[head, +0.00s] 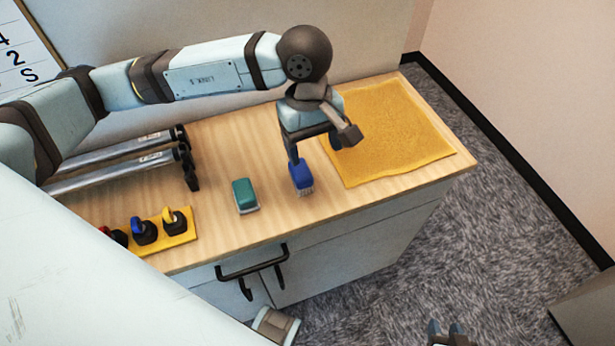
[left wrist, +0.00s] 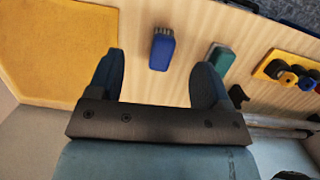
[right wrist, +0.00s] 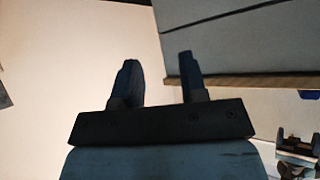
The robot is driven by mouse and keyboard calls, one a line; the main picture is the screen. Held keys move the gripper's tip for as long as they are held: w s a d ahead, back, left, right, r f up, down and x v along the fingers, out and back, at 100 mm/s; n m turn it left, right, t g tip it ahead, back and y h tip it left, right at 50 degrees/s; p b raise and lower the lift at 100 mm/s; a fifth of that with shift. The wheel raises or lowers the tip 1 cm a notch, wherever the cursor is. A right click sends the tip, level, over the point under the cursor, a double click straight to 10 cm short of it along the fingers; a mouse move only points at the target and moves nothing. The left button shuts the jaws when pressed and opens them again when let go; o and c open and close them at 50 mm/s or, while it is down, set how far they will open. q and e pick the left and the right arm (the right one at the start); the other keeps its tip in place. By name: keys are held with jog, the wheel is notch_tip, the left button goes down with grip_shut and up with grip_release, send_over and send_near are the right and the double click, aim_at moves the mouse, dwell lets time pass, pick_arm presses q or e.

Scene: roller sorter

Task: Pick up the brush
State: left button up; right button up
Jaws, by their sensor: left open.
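A blue brush (head: 301,174) with pale bristles lies on the wooden tabletop (head: 225,150). It also shows in the left wrist view (left wrist: 161,50), between the fingertips in the picture. My left gripper (head: 316,152) is open and empty, pointing down above the brush; one finger overlaps the brush's far end in the head view. I cannot tell the exact height gap. My right gripper (head: 446,328) is low at the bottom edge of the head view, away from the table. In the right wrist view (right wrist: 158,65) its fingers are apart with nothing between them.
A teal block with a pale base (head: 245,194) lies left of the brush. A yellow cloth (head: 395,130) covers the right of the tabletop. Metal rollers (head: 125,165) and a yellow holder (head: 178,237) with knobs stand at left. A drawer handle (head: 255,266) juts from the front.

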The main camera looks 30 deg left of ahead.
aim_at(301, 169)
pick_arm(q)
jog(key=shift+t+y, duration=0.6)
jog(key=shift+y, duration=0.3)
jog(key=a+f, duration=0.1)
jog(key=f, duration=0.1)
jog(key=w+a+f, duration=0.1)
jog(key=f, duration=0.2)
jog(key=w+a+f, duration=0.1)
jog(key=f, duration=0.2)
jog(key=shift+f, duration=0.25)
jog(key=f, duration=0.4)
jog(key=shift+s+a+f+p, duration=0.15)
jog(key=shift+a+f+p, duration=0.1)
jog(key=shift+a+p, duration=0.15)
jog(key=shift+f, duration=0.4)
jog(key=c, duration=1)
jog(key=shift+c, duration=0.2)
jog(key=shift+r, duration=0.1)
notch_tip(301, 169, up, 20)
jog(key=shift+b, duration=0.45)
